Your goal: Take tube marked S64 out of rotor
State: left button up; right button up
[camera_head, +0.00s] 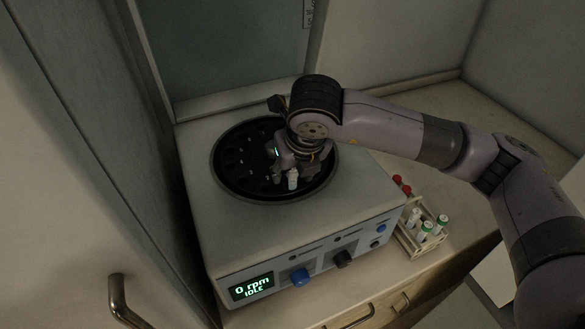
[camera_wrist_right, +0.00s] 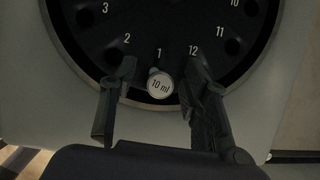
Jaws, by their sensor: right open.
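A tube with a white cap (camera_head: 292,180) stands in the front part of the dark rotor (camera_head: 235,180) of the centrifuge. The tube's body is hidden in the rotor, and no S64 mark can be read. My right gripper (camera_head: 291,172) is low over the rotor's front. In the right wrist view its open fingers (camera_wrist_right: 162,75) stand on either side of the cap, with visible gaps. My left gripper is not in view.
The grey centrifuge (camera_head: 205,235) shows "0 rpm IDLE" on its display (camera_head: 252,287). A small rack (camera_head: 418,249) with green- and white-capped tubes stands to its right, with red caps (camera_head: 402,185) behind. Walls close in on the left and back; the counter is bare at the back right.

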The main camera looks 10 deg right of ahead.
grip_shut()
dwell(0.3)
jog(key=shift+r+p, duration=1.35)
jog(key=shift+r, duration=2.6)
